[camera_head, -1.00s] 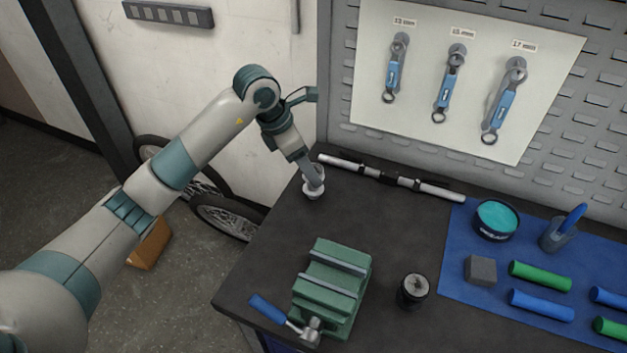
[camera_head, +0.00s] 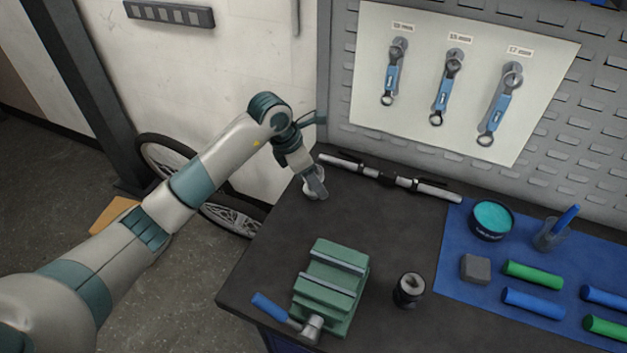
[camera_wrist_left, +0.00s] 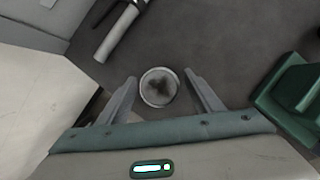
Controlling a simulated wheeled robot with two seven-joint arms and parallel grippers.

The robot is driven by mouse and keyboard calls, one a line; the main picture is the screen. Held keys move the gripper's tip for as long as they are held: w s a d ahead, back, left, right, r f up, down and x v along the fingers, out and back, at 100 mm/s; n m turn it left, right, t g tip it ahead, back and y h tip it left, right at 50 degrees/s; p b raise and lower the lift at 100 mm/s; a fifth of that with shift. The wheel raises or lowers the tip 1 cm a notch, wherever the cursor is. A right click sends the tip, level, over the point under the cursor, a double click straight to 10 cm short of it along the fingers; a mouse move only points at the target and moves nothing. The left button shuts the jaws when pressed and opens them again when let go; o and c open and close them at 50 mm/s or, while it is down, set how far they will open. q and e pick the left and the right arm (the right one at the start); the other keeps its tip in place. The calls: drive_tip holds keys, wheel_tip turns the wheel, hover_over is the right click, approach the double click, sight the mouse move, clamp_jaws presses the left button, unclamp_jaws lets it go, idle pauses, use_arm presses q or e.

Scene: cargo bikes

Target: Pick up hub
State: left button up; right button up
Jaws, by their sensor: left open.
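A pale, round hub (camera_head: 307,188) stands at the back left corner of the dark workbench, partly hidden behind my left gripper (camera_head: 317,188) in the head view. In the left wrist view the hub (camera_wrist_left: 158,87) shows from above as a light ring with a dark middle. My left gripper is open, with one finger on each side of the hub and a visible gap to both. Its height over the hub is hard to judge. My right gripper is in no view.
A metal bar (camera_head: 390,179) lies behind and right of the hub along the wall. A green vise (camera_head: 331,285) stands at the front, with a dark cylinder (camera_head: 409,290) beside it. A blue mat (camera_head: 452,262) with several items covers the right side. The bench between is clear.

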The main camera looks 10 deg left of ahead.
sight(318, 171)
use_arm(q)
drive_tip(key=c, duration=1.2)
drive_tip(key=shift+c, duration=0.3)
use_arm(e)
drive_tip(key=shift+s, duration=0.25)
use_arm(q)
drive_tip(key=shift+r, duration=0.15)
